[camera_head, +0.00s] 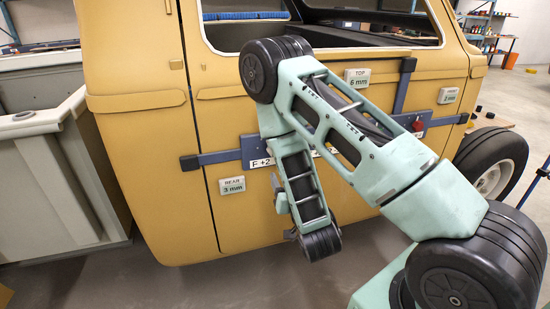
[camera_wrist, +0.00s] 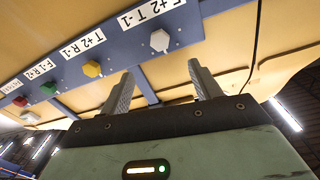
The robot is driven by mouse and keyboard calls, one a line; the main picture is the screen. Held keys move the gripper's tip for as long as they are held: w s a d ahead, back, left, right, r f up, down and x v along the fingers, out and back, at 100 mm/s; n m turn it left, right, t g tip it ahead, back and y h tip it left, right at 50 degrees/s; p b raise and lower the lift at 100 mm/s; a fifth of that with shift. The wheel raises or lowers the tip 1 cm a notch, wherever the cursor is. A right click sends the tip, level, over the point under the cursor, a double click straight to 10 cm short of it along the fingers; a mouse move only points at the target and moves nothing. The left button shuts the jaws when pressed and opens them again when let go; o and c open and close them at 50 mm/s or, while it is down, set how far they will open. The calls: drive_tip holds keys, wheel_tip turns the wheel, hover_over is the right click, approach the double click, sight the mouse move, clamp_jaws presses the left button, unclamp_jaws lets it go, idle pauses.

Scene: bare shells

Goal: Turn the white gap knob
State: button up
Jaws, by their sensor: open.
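The white knob (camera_wrist: 160,41) sits on a blue-grey bar (camera_wrist: 130,52) in the wrist view, near a label reading "F+2 T-1". My gripper (camera_wrist: 161,70) is open, with one finger on each side below the knob in the picture. The knob lies beyond the fingertips, roughly in line with the gap between them, and nothing is held. In the head view my arm covers the middle of the bar (camera_head: 218,157), and the white knob and fingertips cannot be made out there.
Yellow (camera_wrist: 92,68), green (camera_wrist: 48,88) and red (camera_wrist: 20,101) knobs follow along the bar. The bar crosses a yellow vehicle shell (camera_head: 150,150). Signs read TOP 6 mm (camera_head: 357,78) and REAR 3 mm (camera_head: 232,185). A grey shell (camera_head: 40,180) stands at left.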

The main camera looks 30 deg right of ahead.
drive_tip(key=b+x, duration=0.6)
drive_tip(key=x, duration=0.8)
drive_tip(key=shift+w, duration=0.3)
drive_tip(key=shift+d, duration=0.15)
drive_tip(key=shift+b, duration=0.3)
drive_tip(key=c, duration=1)
